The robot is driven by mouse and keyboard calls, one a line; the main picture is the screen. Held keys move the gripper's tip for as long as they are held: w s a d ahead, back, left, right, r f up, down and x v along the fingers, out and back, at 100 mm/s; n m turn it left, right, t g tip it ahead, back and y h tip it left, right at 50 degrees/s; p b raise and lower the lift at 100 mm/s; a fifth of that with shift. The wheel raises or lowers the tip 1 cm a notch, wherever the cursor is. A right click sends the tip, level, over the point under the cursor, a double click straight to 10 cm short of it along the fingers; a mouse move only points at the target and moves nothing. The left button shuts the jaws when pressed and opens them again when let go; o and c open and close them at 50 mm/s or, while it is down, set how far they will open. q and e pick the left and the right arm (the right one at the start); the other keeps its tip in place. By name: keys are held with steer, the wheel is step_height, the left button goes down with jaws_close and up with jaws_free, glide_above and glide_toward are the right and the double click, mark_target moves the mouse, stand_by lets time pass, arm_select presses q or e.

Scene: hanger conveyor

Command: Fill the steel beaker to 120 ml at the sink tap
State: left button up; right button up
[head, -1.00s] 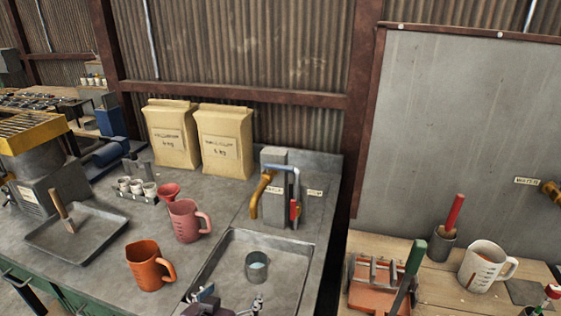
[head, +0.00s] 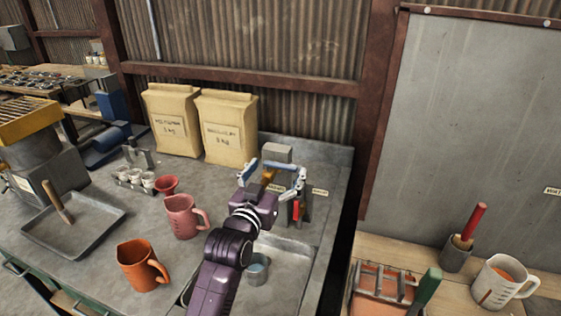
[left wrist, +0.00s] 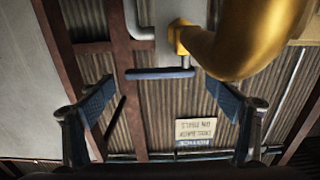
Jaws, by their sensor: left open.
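The steel beaker (head: 257,272) stands upright in the sink basin (head: 294,262). Its near left side is partly hidden by my left arm, and its inside looks pale blue. The tap (head: 277,152) rises behind the basin and is mostly hidden behind my left gripper (head: 273,170). That gripper is open, with its fingers spread at the tap. In the left wrist view, the brass spout (left wrist: 255,42) is large at the upper right. A dark blue bar, apparently the tap lever (left wrist: 160,73), lies between and beyond the open fingers (left wrist: 163,105), apart from them. My right gripper is out of view.
A pink jug (head: 182,217) and an orange jug (head: 138,266) stand left of the basin. Two paper sacks (head: 228,128) stand behind them. A red-handled tool (head: 296,210) is beside the tap. A wooden bench with a white jug (head: 497,284) is at right.

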arm_select(q)
steer(key=shift+x, duration=1.15)
steer(key=shift+w, duration=0.15)
steer(key=c, duration=1.7)
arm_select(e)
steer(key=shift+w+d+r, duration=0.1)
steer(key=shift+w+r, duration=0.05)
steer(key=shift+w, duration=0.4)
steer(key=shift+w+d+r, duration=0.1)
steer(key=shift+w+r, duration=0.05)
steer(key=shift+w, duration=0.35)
